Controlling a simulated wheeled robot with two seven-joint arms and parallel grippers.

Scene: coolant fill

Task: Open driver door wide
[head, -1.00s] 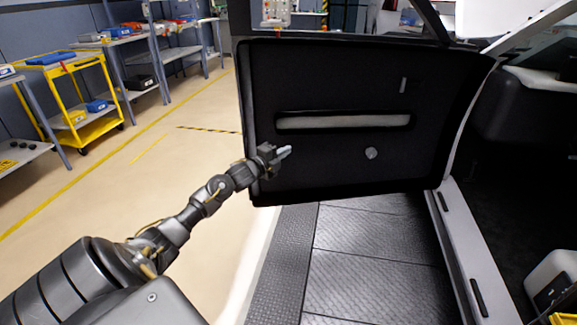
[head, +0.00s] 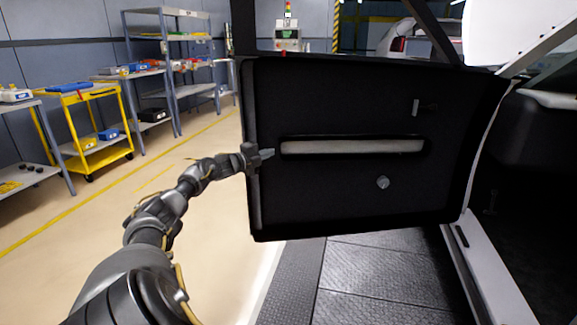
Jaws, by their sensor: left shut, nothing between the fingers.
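The driver door (head: 340,205) stands swung out from the car body, its dark inner panel facing me. It has a light grey armrest recess (head: 352,147), a small handle (head: 415,107) at upper right and a round knob (head: 382,183) below. The hinge side is at the right, by the car's door opening (head: 530,190). My left gripper (head: 268,154) is shut and empty. It is at the door's free left edge, overlapping the inner panel in the picture; I cannot tell whether it touches. My right gripper is out of view.
A yellow cart (head: 85,125) and grey shelves (head: 175,70) stand along the left wall. The beige floor (head: 165,190) between them and the door is clear. A dark tread-plate floor (head: 370,275) lies below the door. The car's sill (head: 490,270) is at lower right.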

